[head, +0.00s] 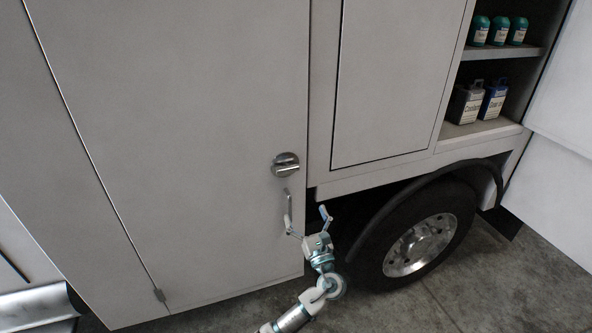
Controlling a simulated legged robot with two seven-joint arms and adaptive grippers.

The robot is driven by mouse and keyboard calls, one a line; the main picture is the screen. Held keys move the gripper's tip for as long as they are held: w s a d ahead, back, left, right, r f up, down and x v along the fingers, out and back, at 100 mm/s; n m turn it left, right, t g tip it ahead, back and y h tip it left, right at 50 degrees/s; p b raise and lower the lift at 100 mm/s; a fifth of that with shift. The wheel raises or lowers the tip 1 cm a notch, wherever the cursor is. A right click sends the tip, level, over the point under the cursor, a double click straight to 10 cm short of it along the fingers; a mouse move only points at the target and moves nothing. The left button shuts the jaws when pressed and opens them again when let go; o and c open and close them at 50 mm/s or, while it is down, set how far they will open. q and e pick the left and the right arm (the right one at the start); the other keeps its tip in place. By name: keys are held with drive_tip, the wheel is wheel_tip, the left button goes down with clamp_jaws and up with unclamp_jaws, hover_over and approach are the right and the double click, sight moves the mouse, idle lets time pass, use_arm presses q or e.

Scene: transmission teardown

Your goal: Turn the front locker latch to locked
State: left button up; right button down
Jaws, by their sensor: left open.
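The front locker door (190,140) is a large pale grey panel on the side of a truck and looks closed. Its round metal latch (286,164) sits near the door's right edge, with its bar lying roughly level. My right gripper is not in view.
A truck wheel (420,244) under a dark fender is right of my gripper. Another closed panel (390,80) is above it. An open compartment (492,131) at upper right holds green bottles (499,31) and jugs (466,103). An open door (563,110) stands at far right. Concrete floor lies below.

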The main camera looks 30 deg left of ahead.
sight(288, 172)
use_arm(q)
drive_tip(key=x, duration=0.5)
drive_tip(key=p+x, duration=0.1)
drive_tip(key=x, duration=0.3)
drive_tip(key=p+x, duration=0.1)
drive_tip(key=x, duration=0.4)
drive_tip(key=shift+w+a+f, duration=0.2)
drive_tip(key=shift+a+f, duration=0.05)
drive_tip(key=shift+a, duration=0.2)
drive_tip(key=shift+w+a+r, duration=0.15)
drive_tip(key=shift+w+r, duration=0.05)
drive_tip(key=shift+w, duration=0.1)
drive_tip(key=c, duration=1.1)
